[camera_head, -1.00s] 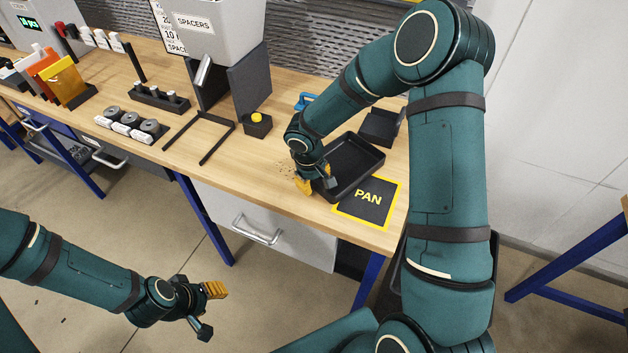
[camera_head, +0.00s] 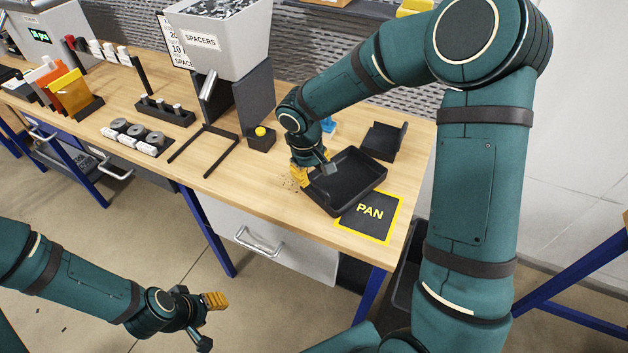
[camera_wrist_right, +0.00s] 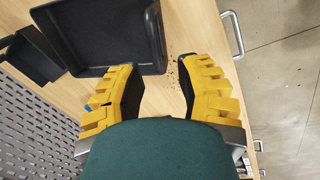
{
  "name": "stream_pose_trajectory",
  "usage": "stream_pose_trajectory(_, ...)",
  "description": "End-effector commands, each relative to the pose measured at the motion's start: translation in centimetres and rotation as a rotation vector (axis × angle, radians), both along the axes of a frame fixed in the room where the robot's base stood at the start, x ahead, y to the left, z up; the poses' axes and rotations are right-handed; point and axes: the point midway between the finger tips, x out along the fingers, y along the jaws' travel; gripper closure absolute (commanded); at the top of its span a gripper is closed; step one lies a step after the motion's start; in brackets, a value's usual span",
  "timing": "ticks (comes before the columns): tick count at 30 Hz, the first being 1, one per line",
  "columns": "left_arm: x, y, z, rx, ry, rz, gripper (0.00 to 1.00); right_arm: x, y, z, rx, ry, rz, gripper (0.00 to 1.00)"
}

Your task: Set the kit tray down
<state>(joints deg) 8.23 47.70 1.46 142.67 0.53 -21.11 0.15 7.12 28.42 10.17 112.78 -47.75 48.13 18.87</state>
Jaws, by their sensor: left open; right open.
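The kit tray is a black, empty rectangular tray (camera_head: 347,190) that appears to rest on the wooden bench, by the far left edge of the yellow-bordered PAN mat (camera_head: 370,215). My right gripper (camera_head: 312,174) is low at the tray's left end. The right wrist view shows the gripper (camera_wrist_right: 157,82) open, with bare bench between its fingers. There the tray (camera_wrist_right: 100,40) lies beyond the left finger, which overlaps its near edge; contact cannot be told. My left gripper (camera_head: 208,318) is open and empty, in front of the bench.
A black angled stand (camera_head: 383,142) is behind the tray. A small black box with a yellow button (camera_head: 261,137) and the SPACERS bin (camera_head: 220,40) stand to the left. Dark crumbs (camera_wrist_right: 172,80) lie near the gripper. Bare wood lies in front of the button box.

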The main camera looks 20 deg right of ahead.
Motion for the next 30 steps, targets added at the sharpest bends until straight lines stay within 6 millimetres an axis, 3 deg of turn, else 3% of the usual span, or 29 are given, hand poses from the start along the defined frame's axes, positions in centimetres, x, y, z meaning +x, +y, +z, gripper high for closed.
stream_pose_trajectory(4, 0.0, 0.0, 0.1, 0.0, 0.0, 0.0, 0.53, -0.1, 0.3, 1.0, 0.004, 0.0, 0.001, 0.66)
stream_pose_trajectory(7, 0.0, 0.0, 0.1, 0.0, 0.0, 0.0, 0.53, -0.8, 1.4, -0.3, 0.053, 0.014, 0.006, 0.66)
stream_pose_trajectory(11, 0.0, 0.0, 0.1, 0.0, 0.0, 0.0, 0.53, -3.3, 5.2, -4.9, 0.22, 0.045, -0.008, 0.66)
stream_pose_trajectory(15, 0.0, 0.0, 0.1, 0.0, 0.0, 0.0, 0.53, -7.3, 9.9, -10.3, 0.434, 0.051, -0.099, 0.66)
stream_pose_trajectory(18, 0.0, 0.0, 0.1, 0.0, 0.0, 0.0, 0.53, -10.0, 11.9, -13.1, 0.529, 0.027, -0.207, 0.66)
stream_pose_trajectory(24, 0.0, 0.0, 0.1, 0.0, 0.0, 0.0, 0.53, -13.7, 12.4, -16.6, 0.56, -0.048, -0.393, 0.66)
stream_pose_trajectory(30, 0.0, 0.0, 0.1, 0.0, 0.0, 0.001, 0.53, -15.0, 11.8, -17.6, 0.536, -0.09, -0.464, 0.66)
